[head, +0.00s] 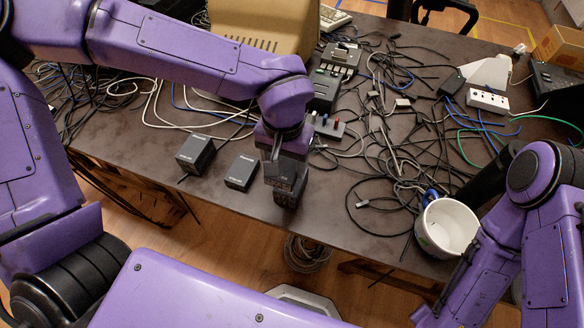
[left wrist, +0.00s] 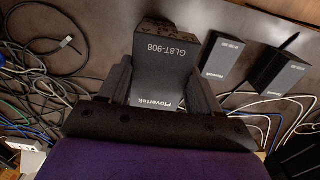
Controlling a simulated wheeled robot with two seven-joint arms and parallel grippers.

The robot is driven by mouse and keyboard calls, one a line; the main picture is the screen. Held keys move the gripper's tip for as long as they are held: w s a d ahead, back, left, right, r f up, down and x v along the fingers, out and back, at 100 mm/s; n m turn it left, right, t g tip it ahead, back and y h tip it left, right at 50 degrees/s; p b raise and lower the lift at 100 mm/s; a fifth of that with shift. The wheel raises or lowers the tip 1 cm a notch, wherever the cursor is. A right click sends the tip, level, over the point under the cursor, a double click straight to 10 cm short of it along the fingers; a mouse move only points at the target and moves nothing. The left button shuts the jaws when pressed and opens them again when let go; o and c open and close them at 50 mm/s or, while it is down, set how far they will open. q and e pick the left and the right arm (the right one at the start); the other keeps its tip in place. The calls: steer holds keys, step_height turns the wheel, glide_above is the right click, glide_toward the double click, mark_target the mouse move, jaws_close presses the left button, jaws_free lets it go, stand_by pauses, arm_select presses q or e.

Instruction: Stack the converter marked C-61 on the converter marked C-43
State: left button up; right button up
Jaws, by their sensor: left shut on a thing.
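My left gripper (head: 283,168) is shut on a dark box-shaped converter (head: 288,193), near the table's front edge. In the left wrist view this converter (left wrist: 163,75) sits between the fingers, its printed face reading Plovertek and GL8T-908. I cannot tell whether it touches the table. Two similar dark converters stand to its left in the head view: a nearer, flat-looking one (head: 241,173) and a taller one (head: 196,154). Both also show in the left wrist view, the nearer (left wrist: 222,57) and the farther (left wrist: 281,70). No C-61 or C-43 mark is readable. My right gripper is not clearly visible.
Tangled cables (head: 385,140) cover much of the table (head: 225,200). A beige monitor (head: 262,28) and dark devices (head: 325,88) stand behind. A white mug (head: 447,228) with a blue handle and a white power strip (head: 487,101) are at right. The front strip beside the converters is mostly clear.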

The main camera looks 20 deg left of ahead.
mark_target(291, 168)
arm_select(q)
steer(key=f, duration=0.1)
steer(key=w+f, duration=0.1)
steer(key=f, duration=0.2)
steer(key=shift+w+d+f+b, duration=0.3)
steer(key=shift+w+d+f, duration=0.05)
steer(key=shift+f, duration=0.05)
steer(key=shift+w+f, duration=0.1)
steer(key=shift+f, duration=0.2)
steer(key=shift+a, duration=0.1)
steer(key=o, duration=1.2)
steer(key=shift+f, duration=0.15)
steer(key=shift+o, duration=0.2)
steer(key=shift+r, duration=0.45)
step_height(291, 168, up, 12)
steer(key=shift+f+p, duration=0.2)
steer(key=shift+p, duration=0.6)
